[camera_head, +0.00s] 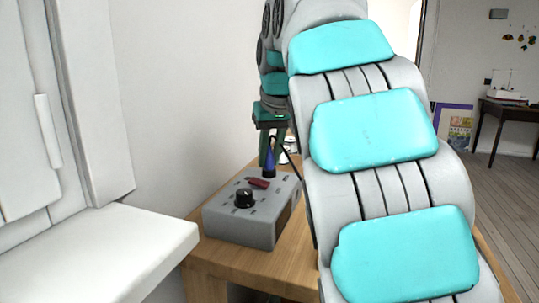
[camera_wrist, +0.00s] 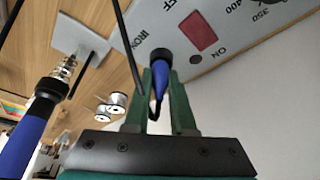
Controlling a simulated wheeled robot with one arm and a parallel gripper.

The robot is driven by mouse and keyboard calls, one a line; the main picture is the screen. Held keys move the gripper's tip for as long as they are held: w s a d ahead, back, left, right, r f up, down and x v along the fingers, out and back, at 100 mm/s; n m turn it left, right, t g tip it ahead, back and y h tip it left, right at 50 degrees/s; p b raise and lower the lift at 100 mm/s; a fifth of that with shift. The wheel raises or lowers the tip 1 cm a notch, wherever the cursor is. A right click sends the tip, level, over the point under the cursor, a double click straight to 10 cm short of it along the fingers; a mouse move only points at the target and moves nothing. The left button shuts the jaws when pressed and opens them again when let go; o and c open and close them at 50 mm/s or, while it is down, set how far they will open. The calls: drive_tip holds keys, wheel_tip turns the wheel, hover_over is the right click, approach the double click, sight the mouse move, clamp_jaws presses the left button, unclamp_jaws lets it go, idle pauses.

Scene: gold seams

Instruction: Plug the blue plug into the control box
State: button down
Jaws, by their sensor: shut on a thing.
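The grey control box (camera_head: 240,225) sits on the wooden table, with a black knob (camera_head: 244,198) and a red switch (camera_head: 259,183) on top. The blue plug (camera_head: 269,164) stands upright at the box's far end, wide end down. In the wrist view my gripper (camera_wrist: 161,76) has its green fingers on both sides of the blue plug (camera_wrist: 158,96). The plug's black collar (camera_wrist: 161,55) is at the face of the control box (camera_wrist: 232,18), beside the red switch. The socket is hidden, so I cannot tell how far the plug is in.
A blue-handled soldering iron (camera_wrist: 30,132) is at the left of the wrist view, near a pale plate (camera_wrist: 80,40) and spools (camera_wrist: 112,107). A black cable (camera_wrist: 128,50) passes close to my fingers. A white ledge (camera_head: 110,250) stands left of the wooden table (camera_head: 245,264).

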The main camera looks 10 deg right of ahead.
drive_tip(key=shift+f, duration=0.1)
idle(0.3)
drive_tip(key=shift+c, duration=1)
unclamp_jaws()
